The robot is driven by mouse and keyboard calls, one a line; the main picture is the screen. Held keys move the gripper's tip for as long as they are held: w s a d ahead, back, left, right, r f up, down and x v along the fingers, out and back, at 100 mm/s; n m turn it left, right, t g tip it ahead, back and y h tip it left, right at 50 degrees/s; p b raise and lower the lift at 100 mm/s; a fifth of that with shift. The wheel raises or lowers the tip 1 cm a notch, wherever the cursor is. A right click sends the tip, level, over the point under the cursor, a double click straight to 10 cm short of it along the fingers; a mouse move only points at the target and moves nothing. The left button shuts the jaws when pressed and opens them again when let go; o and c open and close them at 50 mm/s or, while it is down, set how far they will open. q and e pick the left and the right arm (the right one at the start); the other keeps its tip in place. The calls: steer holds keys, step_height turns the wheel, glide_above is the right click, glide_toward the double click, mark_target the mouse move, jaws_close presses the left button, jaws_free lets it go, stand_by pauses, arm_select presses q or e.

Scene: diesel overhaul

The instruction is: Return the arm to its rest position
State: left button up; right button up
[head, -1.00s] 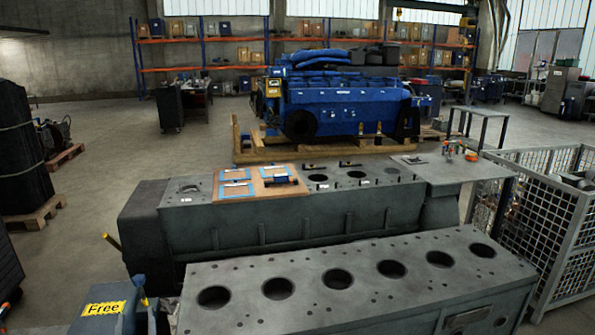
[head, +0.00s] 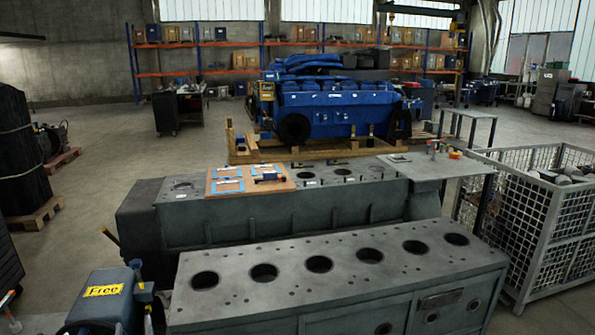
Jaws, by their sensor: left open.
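My left gripper (head: 11,311) shows only in part, low at the left edge of the head view. It is small and dark there, apart from everything on the benches, and I see nothing held in it. Its jaws are open. My right gripper is out of the picture.
A grey engine block with round holes (head: 330,275) fills the lower middle. Behind it stands another block (head: 290,217) with a wooden board (head: 284,186) on top.

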arm_select(q)
steer(key=s+d+f+n+g+h+b, duration=0.1)
steer(key=s+f+n+g, duration=0.15)
steer(key=f, duration=0.95)
steer(key=s+f+n+g+h+b, duration=0.1)
steer(key=s+f+n+g, duration=0.15)
steer(key=f, duration=0.85)
steer(key=s+d+f+n+g+h+b, duration=0.15)
steer(key=s+f+n, duration=0.25)
steer(key=s+f, duration=0.5)
steer(key=s+d+f+n+g+h, duration=0.1)
steer(key=s+d+f+n+g, duration=0.3)
steer(key=f, duration=0.9)
steer(key=s+d+f+n+g+h+b, duration=0.1)
steer(key=s+d+f+n, duration=0.2)
steer(key=s, duration=1.1)
steer(key=s+d+f+n+g+h+b, duration=0.1)
steer(key=s+d+f+n+g, duration=0.1)
steer(key=s+f+n, duration=0.5)
steer(key=s+d+f+n+g+h+b, duration=0.1)
steer(key=s+d+f+n, duration=0.3)
steer(key=s+f, duration=0.8)
steer(key=s+n, duration=0.1)
steer(key=s, duration=0.8)
steer(key=shift+s+d+f+g+b, duration=0.15)
steer(key=shift+s+f+g+b, duration=0.05)
steer(key=shift+f+g+b, duration=0.15)
